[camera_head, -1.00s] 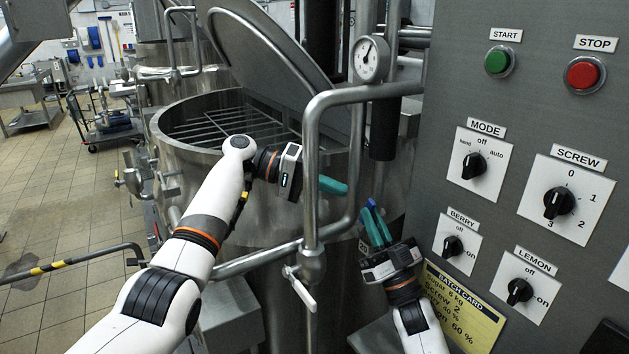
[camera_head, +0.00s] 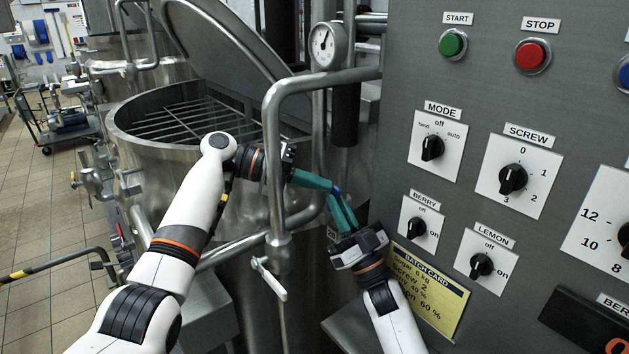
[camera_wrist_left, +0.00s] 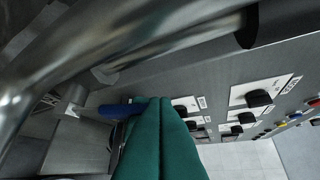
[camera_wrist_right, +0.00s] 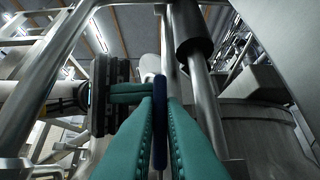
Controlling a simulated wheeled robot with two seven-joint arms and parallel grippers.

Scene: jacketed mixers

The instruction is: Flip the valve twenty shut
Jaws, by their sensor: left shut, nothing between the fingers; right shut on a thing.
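A blue bar-like piece (camera_head: 337,190) sits between the fingertips of my right gripper (camera_head: 342,205), which is shut on it. The blue piece also shows upright between the fingers in the right wrist view (camera_wrist_right: 160,118) and just beyond my left fingertips in the left wrist view (camera_wrist_left: 122,110). My left gripper (camera_head: 322,183) is shut and empty, its tips close beside the blue piece; I cannot tell whether they touch.
The control panel (camera_head: 480,100) with its knobs and buttons stands close on the right. The steel pipe (camera_head: 275,150) runs in front of the open mixer (camera_head: 160,160), next to my left forearm. A yellow batch card (camera_head: 430,288) is on the panel beside my right wrist.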

